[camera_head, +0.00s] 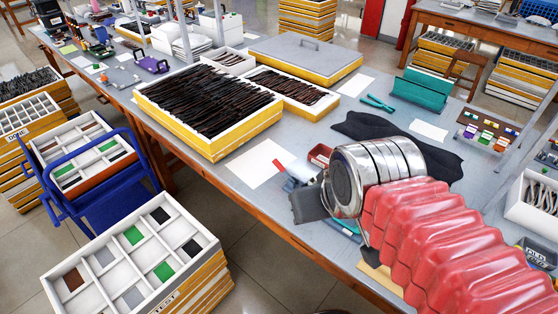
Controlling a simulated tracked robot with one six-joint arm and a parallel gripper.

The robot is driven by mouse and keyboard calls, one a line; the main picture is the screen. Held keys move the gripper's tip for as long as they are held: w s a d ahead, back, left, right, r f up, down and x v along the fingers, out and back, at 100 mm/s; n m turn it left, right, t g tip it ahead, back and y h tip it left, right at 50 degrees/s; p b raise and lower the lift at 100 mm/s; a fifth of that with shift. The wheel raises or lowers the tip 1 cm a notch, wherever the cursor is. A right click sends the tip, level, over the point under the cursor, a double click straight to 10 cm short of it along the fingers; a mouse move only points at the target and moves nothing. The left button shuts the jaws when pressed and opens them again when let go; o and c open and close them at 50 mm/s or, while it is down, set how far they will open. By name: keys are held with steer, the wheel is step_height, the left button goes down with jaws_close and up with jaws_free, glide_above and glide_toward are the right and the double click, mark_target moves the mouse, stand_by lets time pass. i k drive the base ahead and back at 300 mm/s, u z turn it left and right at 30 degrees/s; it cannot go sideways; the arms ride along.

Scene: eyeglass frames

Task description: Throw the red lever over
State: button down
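A small red piece (280,166), which looks like the red lever, sticks up at a tilt toward the upper left. It stands at the edge of a white sheet, beside a pale grey part that may be its mount. My arm, with red bellows and a shiny metal wrist, comes in from the lower right. My gripper (306,195) is at the wrist's left end, just right of and below the red piece. A dark grey block shows there. The wrist hides much of the gripper, so its opening and any contact with the lever cannot be made out.
A yellow-sided tray of dark frames (222,146) stands behind to the left. A small red tray (320,154) sits close behind my wrist. A dark cloth (352,124) lies behind it. A white sheet (256,167) covers bare bench by the front edge.

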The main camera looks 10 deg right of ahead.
mark_target(280, 166)
steer(key=k, duration=1.35)
steer(key=u, duration=0.2)
steer(key=i, duration=0.5)
steer(key=u, duration=0.45)
steer(key=i, duration=1.45)
steer(key=z, duration=0.1)
